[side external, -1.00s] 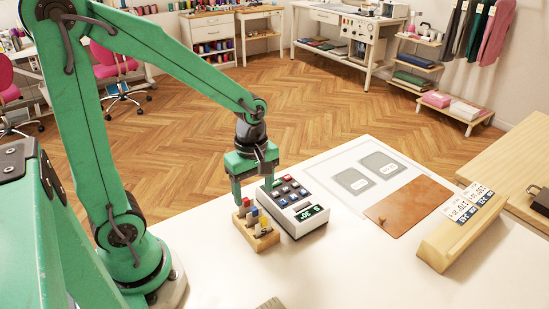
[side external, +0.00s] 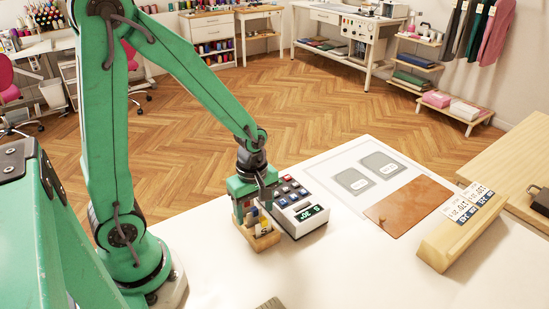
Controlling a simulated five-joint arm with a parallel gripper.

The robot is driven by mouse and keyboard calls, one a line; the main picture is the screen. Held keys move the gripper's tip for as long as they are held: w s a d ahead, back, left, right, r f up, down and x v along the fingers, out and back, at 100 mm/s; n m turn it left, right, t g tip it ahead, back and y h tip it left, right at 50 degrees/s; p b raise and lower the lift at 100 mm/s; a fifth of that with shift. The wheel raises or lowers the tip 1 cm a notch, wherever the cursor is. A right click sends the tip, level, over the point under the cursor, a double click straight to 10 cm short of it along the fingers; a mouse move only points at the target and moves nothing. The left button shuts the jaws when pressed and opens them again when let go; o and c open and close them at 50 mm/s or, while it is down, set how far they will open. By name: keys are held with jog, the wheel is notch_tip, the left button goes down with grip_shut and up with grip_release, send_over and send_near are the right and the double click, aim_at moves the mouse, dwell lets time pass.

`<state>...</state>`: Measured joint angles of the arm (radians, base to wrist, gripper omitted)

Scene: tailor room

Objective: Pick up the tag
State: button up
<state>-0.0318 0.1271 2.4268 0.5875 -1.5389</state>
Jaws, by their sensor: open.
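My gripper (side external: 252,216) is open, pointing down over a small wooden block (side external: 264,242) that holds several small coloured pieces. Its fingers partly hide these pieces, and I cannot tell whether they touch. Printed white and dark tags (side external: 471,204) stand in a row on a long wooden holder (side external: 445,250) at the right, well away from my gripper. Small white labels (side external: 388,169) also show on grey patches on the mat. Which one is the task's tag is not clear from this view.
A keypad device (side external: 292,200) with a lit display stands just right of the wooden block. Behind it lie a pale mat (side external: 340,160) and a brown leather piece (side external: 408,206). A ridged grey object (side external: 271,304) is at the front edge. The white table between is clear.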

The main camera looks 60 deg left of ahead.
jog(key=shift+f, duration=0.15)
jog(key=shift+c, duration=0.3)
jog(key=c, duration=1)
